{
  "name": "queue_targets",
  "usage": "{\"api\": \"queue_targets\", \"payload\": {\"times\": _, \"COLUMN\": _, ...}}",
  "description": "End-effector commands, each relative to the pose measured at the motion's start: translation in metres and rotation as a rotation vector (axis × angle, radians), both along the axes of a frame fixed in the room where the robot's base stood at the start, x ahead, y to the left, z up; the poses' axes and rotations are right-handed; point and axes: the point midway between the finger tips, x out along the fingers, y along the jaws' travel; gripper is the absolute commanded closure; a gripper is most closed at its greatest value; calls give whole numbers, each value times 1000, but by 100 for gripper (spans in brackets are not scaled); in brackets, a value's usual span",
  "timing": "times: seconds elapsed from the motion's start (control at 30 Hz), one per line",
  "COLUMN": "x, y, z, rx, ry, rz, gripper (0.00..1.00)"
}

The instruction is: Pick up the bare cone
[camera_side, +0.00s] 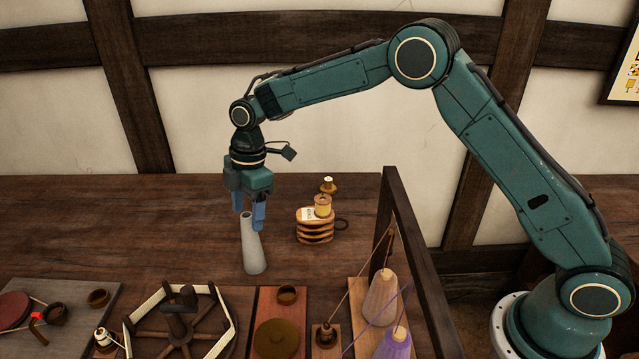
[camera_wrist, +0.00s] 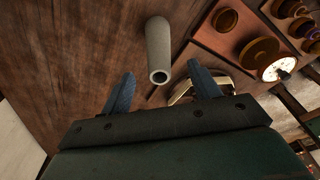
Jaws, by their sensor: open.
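The bare cone (camera_side: 254,250) is a plain grey, tapered tube standing upright on the dark wooden table, narrow end up. It also shows in the wrist view (camera_wrist: 158,42), its hollow top end facing the camera. My gripper (camera_side: 249,214) points down at the top of the cone, with its blue fingers apart. In the wrist view my gripper (camera_wrist: 161,84) has the cone's top end between and slightly beyond its fingertips, with a gap visible on each side. The gripper holds nothing. I cannot tell the exact height of the fingertips against the cone's top.
A stack of wooden pieces with a yellow spool (camera_side: 322,205) stands right of the cone. A wooden wheel frame (camera_side: 180,320) is in front. The table left of the cone is clear.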

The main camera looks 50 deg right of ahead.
Motion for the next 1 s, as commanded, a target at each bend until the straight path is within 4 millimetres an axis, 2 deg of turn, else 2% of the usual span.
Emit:
{"api": "queue_targets", "payload": {"times": 0.27, "x": 0, "y": 1, "z": -7, "rx": 0, "ry": 1, "rz": 0, "gripper": 38}}
{"api": "queue_targets", "payload": {"times": 0.7, "x": 1, "y": 6, "z": -50, "rx": 0, "ry": 1, "rz": 0, "gripper": 38}}
{"api": "queue_targets", "payload": {"times": 1.0, "x": 1, "y": 7, "z": -51, "rx": 0, "ry": -1, "rz": 0, "gripper": 38}}
